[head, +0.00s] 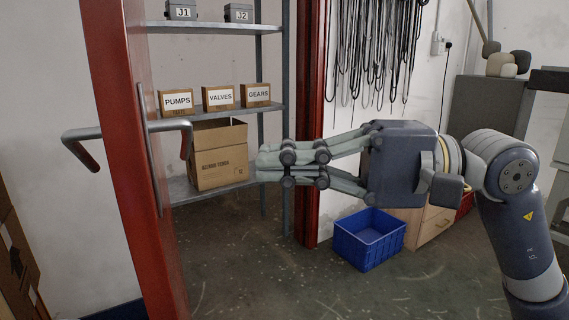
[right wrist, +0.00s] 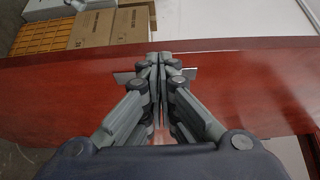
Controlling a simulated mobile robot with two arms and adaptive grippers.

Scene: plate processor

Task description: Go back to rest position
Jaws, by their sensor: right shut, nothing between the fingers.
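My right gripper (head: 262,163) reaches in from the right in the head view, at mid-height. Its fingers are closed together with nothing between them. In the head view its tips overlap the right edge of an open cardboard box on a shelf; I cannot tell how near they are. In the right wrist view the shut fingers (right wrist: 158,62) point at a red surface with a small metal plate behind the fingertips. My left gripper is not in view.
A red door (head: 120,120) with metal handles (head: 82,148) stands open at left. Behind it a shelf unit holds the cardboard box (head: 222,165) and bins labelled PUMPS (head: 176,102), VALVES and GEARS. A blue crate (head: 368,240) sits on the floor. Cables hang on the back wall.

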